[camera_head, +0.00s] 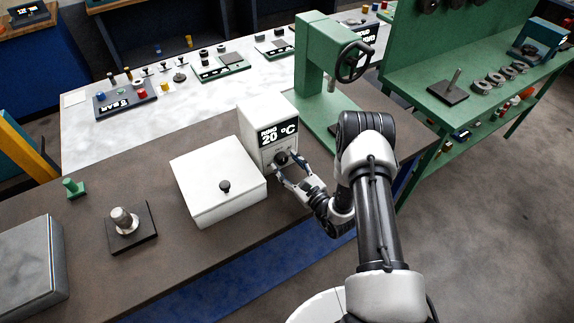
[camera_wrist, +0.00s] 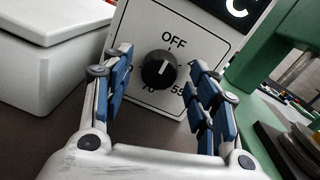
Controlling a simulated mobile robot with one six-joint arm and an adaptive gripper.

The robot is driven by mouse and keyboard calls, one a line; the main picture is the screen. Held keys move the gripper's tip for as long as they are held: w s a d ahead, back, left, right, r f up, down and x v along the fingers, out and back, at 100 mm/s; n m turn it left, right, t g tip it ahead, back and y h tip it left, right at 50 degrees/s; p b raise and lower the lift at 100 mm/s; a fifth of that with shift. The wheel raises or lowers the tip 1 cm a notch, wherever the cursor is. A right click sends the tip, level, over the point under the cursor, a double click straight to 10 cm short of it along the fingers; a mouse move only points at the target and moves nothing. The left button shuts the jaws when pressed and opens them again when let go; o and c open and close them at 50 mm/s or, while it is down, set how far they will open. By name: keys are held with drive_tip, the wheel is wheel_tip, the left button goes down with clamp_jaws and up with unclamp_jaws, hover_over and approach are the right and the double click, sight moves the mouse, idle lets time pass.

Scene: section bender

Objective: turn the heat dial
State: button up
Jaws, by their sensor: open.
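The heat dial (camera_wrist: 159,69) is a round black knob with a white pointer line, on the white front panel of a control box (camera_wrist: 140,30). The pointer is up toward the printed OFF; 70 and 55 are printed below the knob. In the head view the box (camera_head: 249,117) has a black display reading RING 20 °C, and the dial (camera_head: 281,158) shows under it. My gripper (camera_wrist: 160,82) is open, with its blue-padded fingers on either side of the dial and gaps between. In the head view my gripper (camera_head: 291,172) is at the box front.
A white lidded box (camera_head: 213,185) with a black knob stands close left of the control box. A green press (camera_head: 322,70) with a handwheel stands behind right. A metal peg on a dark plate (camera_head: 133,238) stands farther left on the brown bench.

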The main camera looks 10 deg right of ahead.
drive_tip(key=shift+w, duration=0.2)
drive_tip(key=c, duration=1.1)
drive_tip(key=shift+o, duration=0.2)
